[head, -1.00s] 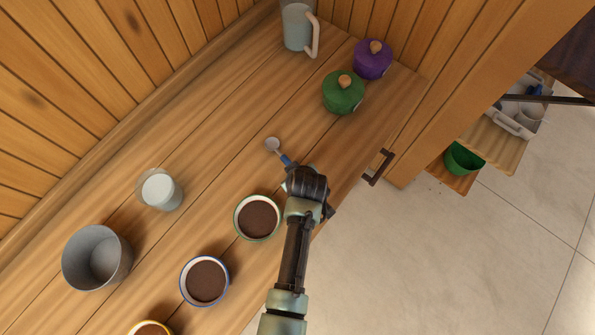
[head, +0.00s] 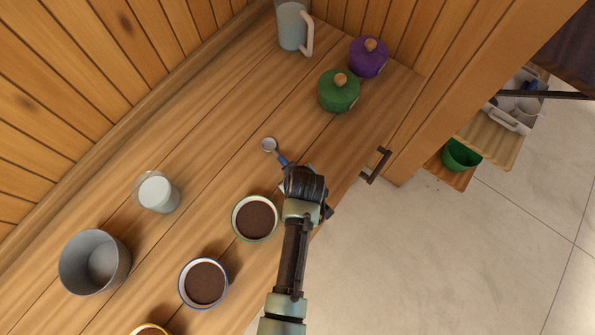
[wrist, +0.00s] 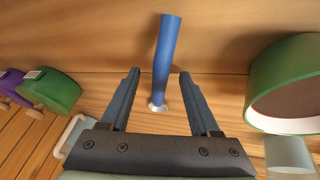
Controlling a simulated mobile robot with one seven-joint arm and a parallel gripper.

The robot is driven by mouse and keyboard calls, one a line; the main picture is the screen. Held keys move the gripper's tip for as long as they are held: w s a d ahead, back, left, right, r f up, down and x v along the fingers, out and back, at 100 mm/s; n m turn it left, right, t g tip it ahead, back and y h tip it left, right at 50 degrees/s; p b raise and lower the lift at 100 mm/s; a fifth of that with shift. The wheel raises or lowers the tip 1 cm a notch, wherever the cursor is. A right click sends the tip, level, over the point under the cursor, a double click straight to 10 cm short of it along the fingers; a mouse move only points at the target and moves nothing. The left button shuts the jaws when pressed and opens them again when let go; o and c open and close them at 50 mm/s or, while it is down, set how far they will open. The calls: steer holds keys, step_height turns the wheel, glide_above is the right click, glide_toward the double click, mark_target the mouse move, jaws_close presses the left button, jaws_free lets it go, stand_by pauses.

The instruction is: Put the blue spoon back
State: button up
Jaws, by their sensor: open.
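The blue spoon (head: 269,146) lies on the wooden counter, its metal bowl pointing to the upper left and the rest of it partly hidden by my gripper in the head view. In the wrist view its blue handle (wrist: 167,58) stands out between my fingers, with the pale metal part at its lower end. My gripper (wrist: 160,88) is open, with one finger on each side of the spoon and a gap to each. In the head view my gripper (head: 290,172) is over the spoon's handle end, near the counter's front edge.
A green-rimmed cup (head: 237,225) of brown contents stands close to my gripper's left. A blue-rimmed cup (head: 184,299), a glass (head: 158,196) and a grey pot (head: 75,280) stand further left. Green (head: 338,92) and purple (head: 367,60) lidded pots and a pitcher (head: 291,30) stand behind.

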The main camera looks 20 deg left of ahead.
steer(key=b+v, duration=0.1)
steer(key=v, duration=1.1)
steer(key=w+d+r+m+t+b, duration=0.15)
steer(key=w+r+t, duration=0.3)
steer(key=r, duration=0.45)
steer(key=w+d+r+m+t+h+b, duration=0.1)
steer(key=w+r+m+t, duration=0.15)
steer(key=w+r, duration=0.55)
steer(key=w+d+r+m+t+b, duration=0.1)
steer(key=w+r+t, duration=0.25)
steer(key=r, duration=0.75)
steer(key=s+d+r+m+t+b, duration=0.1)
steer(key=s+r+t, duration=0.3)
steer(key=r, duration=0.6)
steer(key=s+d+r+m+t+h, duration=0.1)
steer(key=s+r+m+t, duration=0.2)
steer(key=r, duration=0.8)
steer(key=s+d+r+m+t+b, duration=0.1)
steer(key=s+r+t, duration=0.4)
steer(key=r, duration=0.5)
steer(key=shift+s+r+m+b, duration=0.2)
steer(key=shift+s+m+b, duration=0.15)
steer(key=shift+m, duration=0.15)
steer(key=shift+d+t, duration=0.15)
steer(key=shift+t, duration=0.1)
